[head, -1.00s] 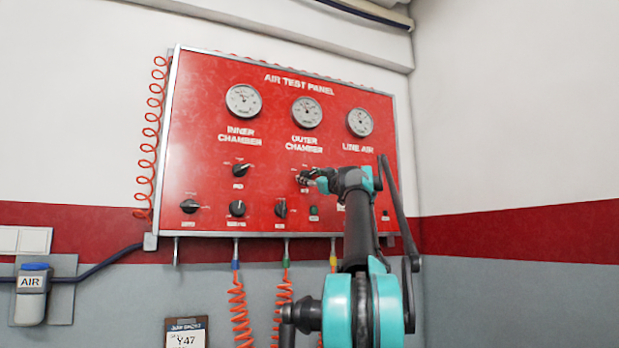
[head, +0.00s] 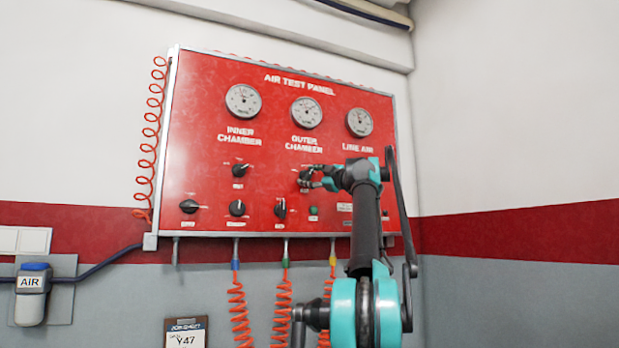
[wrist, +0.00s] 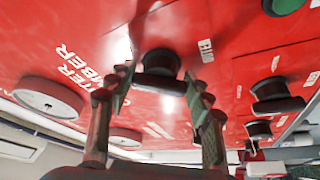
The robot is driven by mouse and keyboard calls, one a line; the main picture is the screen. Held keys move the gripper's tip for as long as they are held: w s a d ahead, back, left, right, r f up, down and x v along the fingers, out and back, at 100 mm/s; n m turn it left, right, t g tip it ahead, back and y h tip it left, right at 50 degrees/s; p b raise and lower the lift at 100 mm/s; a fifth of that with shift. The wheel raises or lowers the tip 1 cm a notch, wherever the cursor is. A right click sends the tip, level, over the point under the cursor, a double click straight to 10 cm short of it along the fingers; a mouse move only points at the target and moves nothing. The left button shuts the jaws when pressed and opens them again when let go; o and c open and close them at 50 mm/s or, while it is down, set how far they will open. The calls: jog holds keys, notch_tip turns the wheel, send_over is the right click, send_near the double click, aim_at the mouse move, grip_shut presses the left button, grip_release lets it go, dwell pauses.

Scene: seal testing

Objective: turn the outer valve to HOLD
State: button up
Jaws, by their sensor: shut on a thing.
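The outer valve is a black knob (head: 304,181) under the OUTER CHAMBER gauge (head: 307,113) on the red air test panel (head: 200,130). In the wrist view the knob (wrist: 158,66) sits between the fingertips. My gripper (head: 314,180) is shut on this knob, with one finger on each side of it (wrist: 158,88). The fingers partly cover the knob and its markings in the head view. The labels around it are too small to read, so I cannot tell which position it points to.
Another black knob (head: 240,170) sits left under INNER CHAMBER. Lower knobs (head: 237,208) and a green button (head: 313,211) are close below. Orange coiled hoses (head: 239,310) hang under the panel. A clipboard (head: 186,334) and an AIR unit (head: 33,281) are lower left.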

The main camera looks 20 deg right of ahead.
jog(key=shift+n+g+y, duration=0.4)
jog(key=shift+n+g, duration=0.2)
jog(key=shift+n, duration=0.8)
jog(key=o, duration=1.2)
jog(key=shift+c, duration=0.2)
jog(key=shift+s, duration=0.1)
jog(key=v, duration=1.2)
jog(key=shift+r, duration=0.1)
jog(key=shift+c, duration=0.3)
